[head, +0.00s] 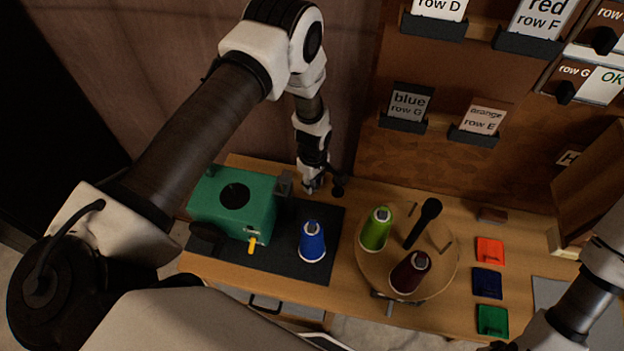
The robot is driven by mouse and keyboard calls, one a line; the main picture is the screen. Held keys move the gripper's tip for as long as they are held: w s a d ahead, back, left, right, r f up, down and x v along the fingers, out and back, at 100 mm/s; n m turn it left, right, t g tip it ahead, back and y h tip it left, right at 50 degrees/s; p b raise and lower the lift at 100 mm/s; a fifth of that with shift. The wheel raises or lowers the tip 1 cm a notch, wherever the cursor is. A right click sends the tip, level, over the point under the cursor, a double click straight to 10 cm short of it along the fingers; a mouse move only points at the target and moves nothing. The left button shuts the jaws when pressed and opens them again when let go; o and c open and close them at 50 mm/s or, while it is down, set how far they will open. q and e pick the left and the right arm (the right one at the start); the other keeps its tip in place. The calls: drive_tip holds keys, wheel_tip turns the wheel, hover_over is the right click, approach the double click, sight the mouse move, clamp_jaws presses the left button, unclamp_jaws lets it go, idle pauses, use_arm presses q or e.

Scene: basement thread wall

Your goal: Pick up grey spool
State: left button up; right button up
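I cannot make out a grey spool in the head view. A blue spool (312,243) stands upright on the dark mat (285,267). A green spool (376,230) and a dark maroon spool (409,272) stand on the round wooden turntable (437,279). My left gripper (313,187) points down near the back edge of the table, behind the blue spool and apart from it. Its fingers are small and dark here, so their opening is unclear. My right arm enters at the lower right, but its gripper is outside the picture.
A green machine (234,204) with a yellow-tipped lever stands left on the mat. A black post (422,223) rises from the turntable. Orange (490,250), blue (487,283) and green (492,320) squares lie to the right. Card holders (403,122) hang on the wall behind.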

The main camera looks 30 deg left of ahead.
idle(0.4)
use_arm(q)
drive_tip(key=shift+r, duration=0.4)
wheel_tip(320, 180, up, 9)
drive_tip(key=b, duration=0.3)
drive_tip(key=shift+r, duration=0.1)
